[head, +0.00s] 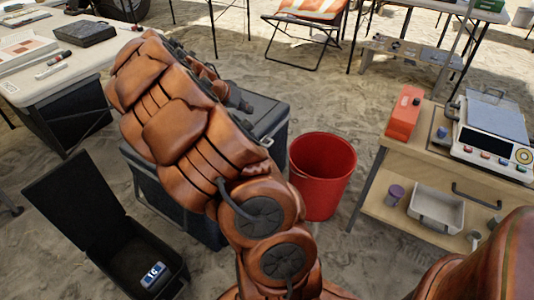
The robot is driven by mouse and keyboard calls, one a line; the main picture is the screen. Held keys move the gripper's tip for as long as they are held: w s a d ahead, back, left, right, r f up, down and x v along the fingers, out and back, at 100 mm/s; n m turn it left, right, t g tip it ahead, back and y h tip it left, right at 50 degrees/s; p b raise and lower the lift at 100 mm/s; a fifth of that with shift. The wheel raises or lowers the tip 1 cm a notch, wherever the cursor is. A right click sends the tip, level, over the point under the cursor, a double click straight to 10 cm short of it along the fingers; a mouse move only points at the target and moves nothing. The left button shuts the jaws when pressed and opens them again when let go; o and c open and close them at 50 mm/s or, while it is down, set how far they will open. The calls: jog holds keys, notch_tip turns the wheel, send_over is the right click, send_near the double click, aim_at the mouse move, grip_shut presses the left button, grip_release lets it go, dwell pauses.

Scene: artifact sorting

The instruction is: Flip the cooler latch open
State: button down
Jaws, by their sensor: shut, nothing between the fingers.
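The cooler appears to be the dark grey box (272,113) in the middle of the head view, with its lid down. My copper arm covers much of its top and front. I cannot make out its latch, which is hidden or too small to tell. My gripper (238,98) shows only as a small dark shape past the arm, over the box's lid. It is shut and empty. I cannot tell whether it touches the box.
A red bucket (321,172) stands right of the box. An open black case (83,205) holds a blue-and-white item (153,274) at lower left. A wooden cart (373,211) carries a scale (493,130) and an orange box (404,112). A white table (85,60) stands upper left.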

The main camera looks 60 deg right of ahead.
jog(key=w+d+f+b, duration=0.2)
jog(key=d+f, duration=0.1)
jog(key=f, duration=0.3)
jog(key=w+d+f+m+b, duration=0.1)
jog(key=d+f+b, duration=0.2)
jog(key=f, duration=0.4)
jog(key=shift+w+d+t+h, duration=0.3)
jog(key=shift+w, duration=0.05)
jog(key=b, duration=0.3)
send_over(267, 140)
jog(key=s+a, duration=0.1)
jog(key=a, duration=0.2)
notch_tip(267, 140, down, 7)
jog(key=shift+a, duration=0.1)
jog(key=f, duration=0.1)
jog(key=f+b, duration=0.1)
jog(key=shift+s+f, duration=0.4)
jog(key=shift+s+d+f, duration=0.1)
jog(key=shift+d+f, duration=0.1)
jog(key=shift+f, duration=0.3)
jog(key=shift+a+b, duration=0.1)
jog(key=shift+b, duration=0.2)
